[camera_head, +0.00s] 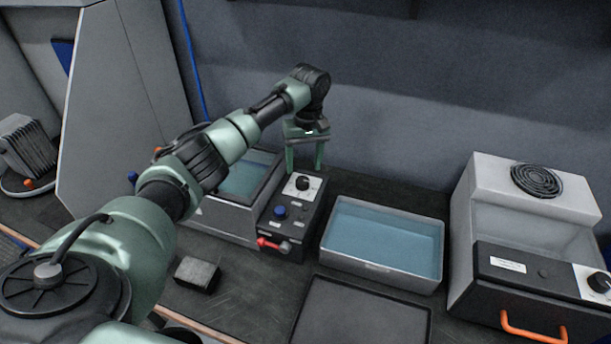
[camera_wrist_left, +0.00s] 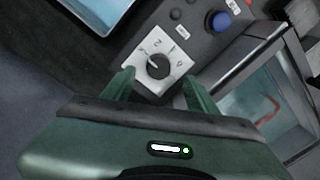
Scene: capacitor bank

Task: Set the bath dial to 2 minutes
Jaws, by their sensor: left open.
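The bath dial is a black round knob (camera_head: 303,183) on a white marked plate, on top of the dark control box (camera_head: 307,219). In the left wrist view the knob (camera_wrist_left: 158,66) shows a small light pointer mark toward the upper left; the exact setting is too small to tell. My left gripper (camera_head: 305,158) is above and behind the dial, fingers pointing down. In the wrist view its green fingers (camera_wrist_left: 160,90) are open and empty, spread on either side near the plate's lower edge. I cannot tell whether they touch it. My right gripper is out of view.
The box also carries a blue button (camera_head: 281,211) and a red lever (camera_head: 269,243). A glass-topped bath (camera_head: 222,217) stands left, a water-filled tray (camera_head: 385,268) right. A machine with an orange handle (camera_head: 533,332) stands farther right. A small dark block (camera_head: 198,274) lies in front.

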